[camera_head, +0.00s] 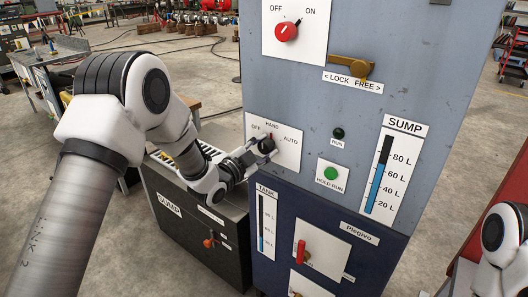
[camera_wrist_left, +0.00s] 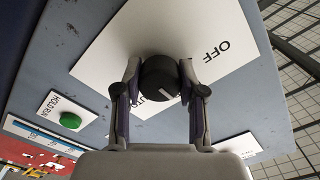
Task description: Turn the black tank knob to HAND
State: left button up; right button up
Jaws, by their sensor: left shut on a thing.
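The black tank knob (camera_head: 266,145) sits on a white card (camera_head: 290,152) marked OFF, HAND and AUTO on the grey cabinet front. It also shows in the left wrist view (camera_wrist_left: 160,76), with a short white mark pointing down and slightly right there. My left gripper (camera_head: 259,148) is shut on the knob, one finger on each side. In the wrist view OFF is clear of the fingers at upper right, AUTO is partly covered and HAND is hidden, so I cannot tell the mark's exact setting. My right gripper is out of view.
Above are a red OFF/ON knob (camera_head: 286,32) and a brass LOCK/FREE lever (camera_head: 350,69). A green HOLD RUN button (camera_head: 331,173) is to the right. A red handle (camera_head: 301,253) is below. The dark SUMP box (camera_head: 195,237) stands beside the cabinet.

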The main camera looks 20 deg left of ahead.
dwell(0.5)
pick_arm(q)
jog(key=o, duration=1.1)
jog(key=shift+o, duration=0.2)
jog(key=v, duration=1.2)
